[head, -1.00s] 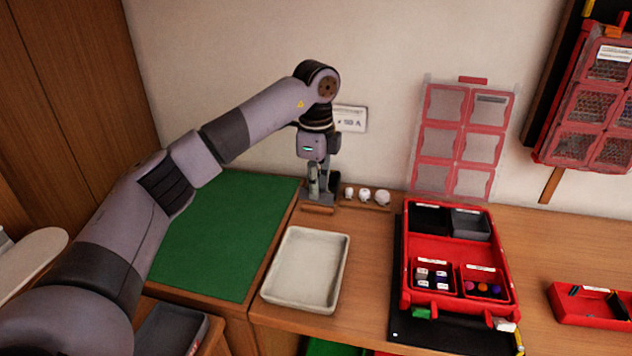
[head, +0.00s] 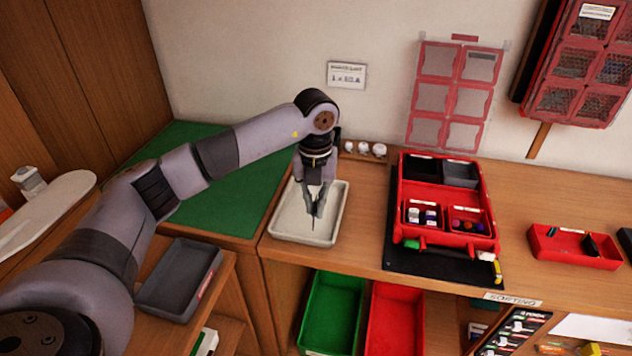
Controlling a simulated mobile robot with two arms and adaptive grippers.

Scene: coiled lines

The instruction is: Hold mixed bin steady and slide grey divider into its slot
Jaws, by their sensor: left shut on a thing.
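My left gripper (head: 313,198) points down over the white tray (head: 288,236). It is shut on a thin, dark grey piece (head: 314,224), seen nearly edge-on. It looks like the grey divider, but its full shape is hidden. The red case (head: 441,241) lies open to the right, apart from the gripper. It has a black bin (head: 420,167) and a grey bin (head: 460,174) at the back. In front are a red bin with white-topped pieces (head: 422,216) and a red bin with mixed coloured pieces (head: 467,222), likely the mixed bin. Its slot cannot be made out. My right gripper is out of view.
The case sits on a black mat (head: 430,268). A small red tray (head: 570,262) lies farther right. White round pieces (head: 364,149) stand at the back wall. A green mat (head: 215,200) covers the left surface. Green (head: 331,308) and red (head: 395,318) crates sit below.

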